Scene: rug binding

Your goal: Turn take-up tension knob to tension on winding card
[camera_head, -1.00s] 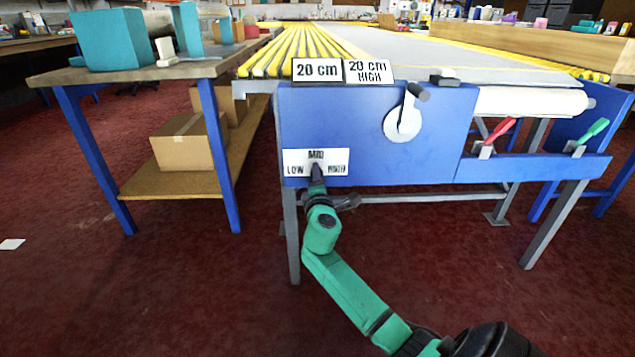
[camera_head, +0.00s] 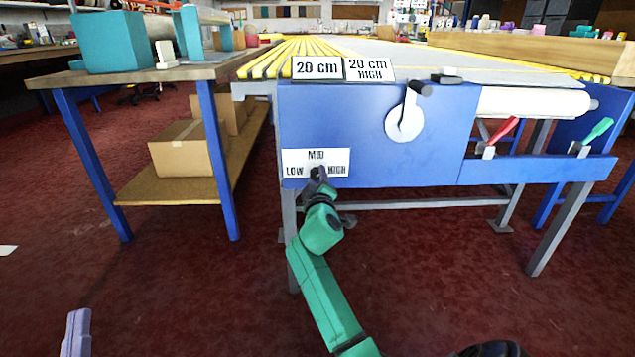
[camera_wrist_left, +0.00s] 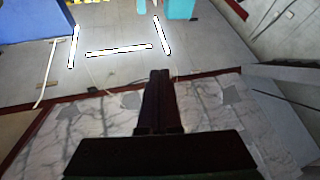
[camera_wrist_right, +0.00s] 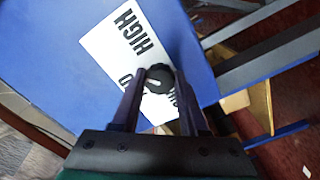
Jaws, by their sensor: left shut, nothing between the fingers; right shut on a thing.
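The dark round take-up tension knob (camera_head: 316,173) sits on a white label (camera_head: 300,157) reading LOW, MID and HIGH, on the blue front panel. My right gripper (camera_head: 319,181) reaches it from below. In the right wrist view the knob (camera_wrist_right: 158,76) lies between the tips of my right gripper (camera_wrist_right: 159,88), which is shut on it. A short white mark shows on the knob's face; fingers hide part of the lettering. My left gripper (camera_wrist_left: 158,75) is shut and empty, away from the panel; it shows low at the left in the head view (camera_head: 76,333).
A white disc with a crank handle (camera_head: 404,120) is on the panel, right of the knob. Red (camera_head: 503,135) and green (camera_head: 597,132) levers stand further right. A side table (camera_head: 140,72) with boxes on its shelf is at left. The red floor in front is clear.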

